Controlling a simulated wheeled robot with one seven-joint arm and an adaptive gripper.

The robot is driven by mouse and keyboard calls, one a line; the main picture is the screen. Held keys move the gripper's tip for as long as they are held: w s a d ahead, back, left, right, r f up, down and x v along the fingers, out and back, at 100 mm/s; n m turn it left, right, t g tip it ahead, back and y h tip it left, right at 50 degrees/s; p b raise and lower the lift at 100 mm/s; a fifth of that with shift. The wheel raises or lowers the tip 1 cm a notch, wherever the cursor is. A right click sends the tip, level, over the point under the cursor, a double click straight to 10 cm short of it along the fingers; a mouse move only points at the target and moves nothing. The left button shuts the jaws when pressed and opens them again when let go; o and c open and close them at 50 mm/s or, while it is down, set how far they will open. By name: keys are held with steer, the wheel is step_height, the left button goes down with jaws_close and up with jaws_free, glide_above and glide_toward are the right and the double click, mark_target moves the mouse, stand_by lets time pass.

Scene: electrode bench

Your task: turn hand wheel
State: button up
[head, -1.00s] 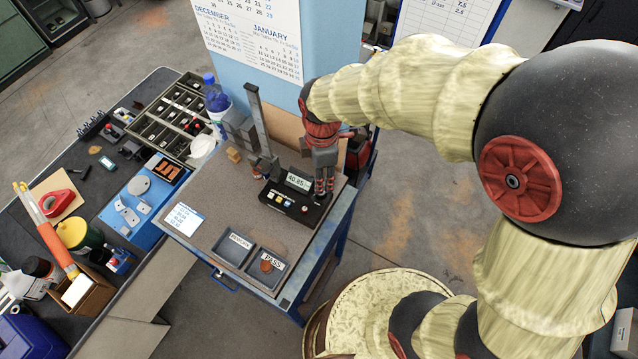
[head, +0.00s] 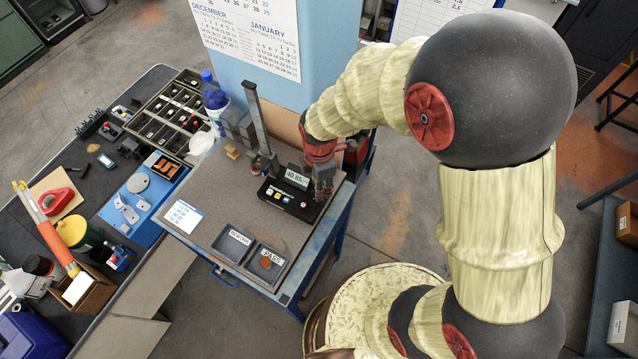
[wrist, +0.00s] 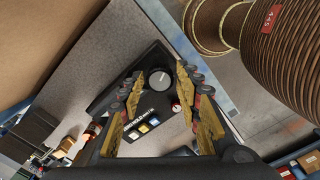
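The hand wheel (wrist: 160,80) shows in the wrist view as a round dark grey knob with a pale mark, on the far part of a black instrument (wrist: 112,92). My gripper (wrist: 162,84) is open, with one yellow-padded finger on each side of the wheel in this view. A gap shows between each finger and the wheel; I cannot tell whether the tips reach down beside it. In the head view my gripper (head: 322,188) points down over the right end of the instrument (head: 284,197) and hides the wheel. The display (head: 297,177) reads a number, too small to be sure of.
A grey upright post (head: 260,122) stands behind the instrument. Two small trays (head: 233,246) are at the bench's front, the right one holding a copper disc (head: 266,262). A white note (head: 183,216) lies at left.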

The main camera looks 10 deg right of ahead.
jaws_close()
stand_by(0.5)
steer(key=shift+m, duration=0.3)
steer(key=shift+m+b, duration=0.65)
steer(key=shift+m, duration=2.15)
jaws_free()
